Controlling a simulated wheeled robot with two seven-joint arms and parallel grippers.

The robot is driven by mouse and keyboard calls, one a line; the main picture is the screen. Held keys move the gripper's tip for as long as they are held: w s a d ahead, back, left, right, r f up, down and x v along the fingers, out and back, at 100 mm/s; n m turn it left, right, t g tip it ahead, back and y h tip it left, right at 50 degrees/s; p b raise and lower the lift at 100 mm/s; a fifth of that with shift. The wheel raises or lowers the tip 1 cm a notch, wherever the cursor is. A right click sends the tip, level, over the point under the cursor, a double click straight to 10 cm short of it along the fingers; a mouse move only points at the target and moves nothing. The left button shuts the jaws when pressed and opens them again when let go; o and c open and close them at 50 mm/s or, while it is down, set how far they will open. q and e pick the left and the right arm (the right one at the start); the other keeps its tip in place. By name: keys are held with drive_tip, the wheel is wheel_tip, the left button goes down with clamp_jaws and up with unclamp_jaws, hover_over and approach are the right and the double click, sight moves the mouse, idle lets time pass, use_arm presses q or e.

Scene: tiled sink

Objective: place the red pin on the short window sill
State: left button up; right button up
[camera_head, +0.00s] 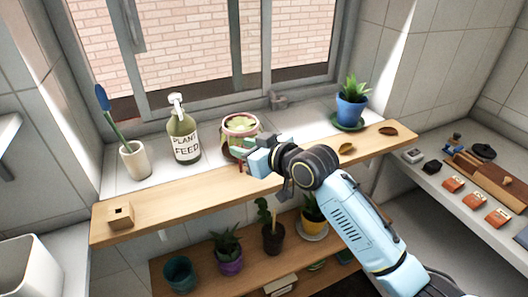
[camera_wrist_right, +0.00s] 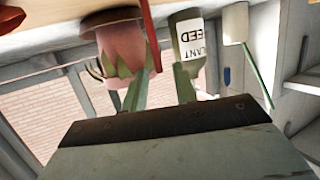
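A narrow red piece, which looks like the red pin (camera_wrist_right: 149,38), runs down to one finger of my right gripper (camera_wrist_right: 163,85) in the wrist view. I cannot tell if they touch. The fingers stand apart with a gap between them. In the head view the right gripper (camera_head: 253,151) is over the wooden shelf, in front of the pink pot (camera_head: 240,125), with small red bits (camera_head: 240,167) beside its tips. The tiled window sill (camera_head: 306,118) runs behind the wooden shelf (camera_head: 190,190). My left gripper is not in view.
The plant feed bottle (camera_head: 183,140), white cup (camera_head: 134,160) and blue plant pot (camera_head: 351,110) stand on the sill. A small wooden block (camera_head: 121,215) sits at the shelf's left end. Potted plants stand on a lower shelf (camera_head: 200,262). The shelf's left middle is clear.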

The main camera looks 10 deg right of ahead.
drive_tip(key=v, duration=1.1)
drive_tip(key=shift+d, duration=0.1)
idle(1.0)
